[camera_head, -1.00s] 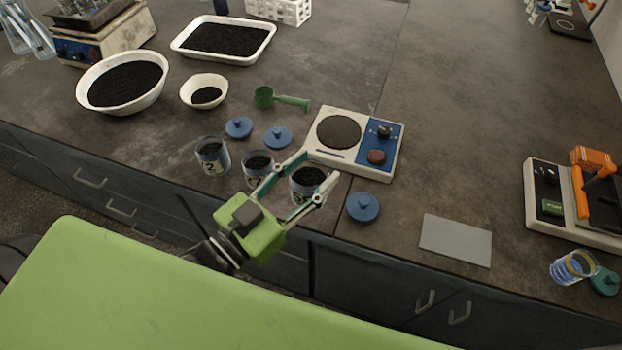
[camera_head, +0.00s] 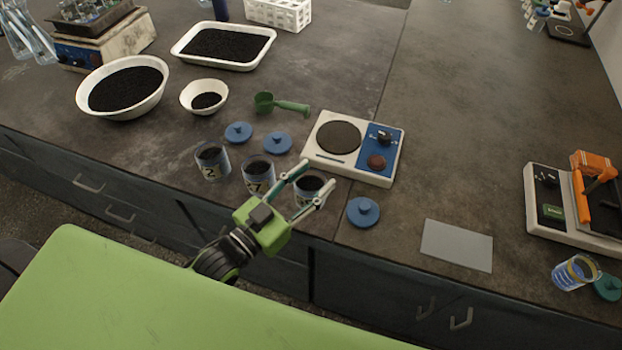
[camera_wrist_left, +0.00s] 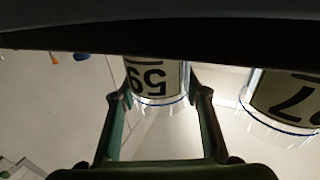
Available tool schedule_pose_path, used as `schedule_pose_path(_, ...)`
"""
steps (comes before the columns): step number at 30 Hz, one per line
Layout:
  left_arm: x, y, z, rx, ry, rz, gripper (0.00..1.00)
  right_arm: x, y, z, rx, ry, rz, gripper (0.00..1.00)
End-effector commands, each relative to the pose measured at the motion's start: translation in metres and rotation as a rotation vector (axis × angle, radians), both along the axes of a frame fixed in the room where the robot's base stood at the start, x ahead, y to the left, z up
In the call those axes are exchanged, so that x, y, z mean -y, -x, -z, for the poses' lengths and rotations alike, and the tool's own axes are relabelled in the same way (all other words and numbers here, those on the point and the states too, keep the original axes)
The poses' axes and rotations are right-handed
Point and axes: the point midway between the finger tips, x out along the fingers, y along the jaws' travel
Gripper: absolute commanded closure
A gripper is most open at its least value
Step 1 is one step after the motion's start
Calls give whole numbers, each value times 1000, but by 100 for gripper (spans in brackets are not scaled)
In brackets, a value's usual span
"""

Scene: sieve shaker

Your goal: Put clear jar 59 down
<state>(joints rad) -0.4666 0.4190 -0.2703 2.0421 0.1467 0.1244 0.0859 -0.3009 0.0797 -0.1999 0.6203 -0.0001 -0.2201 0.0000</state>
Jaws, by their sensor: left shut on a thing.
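Clear jar 59 (camera_head: 311,184), filled with dark grains, is at the counter's front edge, just below the white hot plate. In the left wrist view its label 59 (camera_wrist_left: 153,78) appears upside down between the two fingers. My left gripper (camera_head: 307,187) is shut on this jar, with a finger at each side. Whether the jar's base touches the counter cannot be told. My right gripper is not in view.
Jar 7 (camera_head: 258,174) stands close to the left of jar 59, with jar 2 (camera_head: 212,161) further left. A hot plate (camera_head: 353,148) is behind. A blue lid (camera_head: 363,211) lies to the right. The counter around the grey sheet (camera_head: 457,245) is mostly clear.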

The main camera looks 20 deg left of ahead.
Motion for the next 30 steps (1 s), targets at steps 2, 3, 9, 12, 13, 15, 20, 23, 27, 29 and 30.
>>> schedule_pose_path(2,0,0,0,2,1,0,88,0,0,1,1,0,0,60)
schedule_pose_path(3,0,0,2,2,1,0,88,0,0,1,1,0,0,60)
schedule_pose_path(9,0,0,2,0,0,0,41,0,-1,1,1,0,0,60)
schedule_pose_path(12,0,0,2,0,0,0,41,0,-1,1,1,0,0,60)
schedule_pose_path(13,0,0,2,0,0,0,41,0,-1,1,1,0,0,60)
schedule_pose_path(15,0,0,2,0,0,0,41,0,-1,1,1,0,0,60)
schedule_pose_path(20,-2,5,2,-3,0,-1,41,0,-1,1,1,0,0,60)
schedule_pose_path(23,-8,17,2,-4,-1,-1,41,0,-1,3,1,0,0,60)
schedule_pose_path(27,-19,41,4,-7,-2,-1,41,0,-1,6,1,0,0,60)
schedule_pose_path(29,-23,52,4,-7,-2,0,41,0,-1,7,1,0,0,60)
schedule_pose_path(30,-26,59,4,-5,-3,1,41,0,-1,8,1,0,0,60)
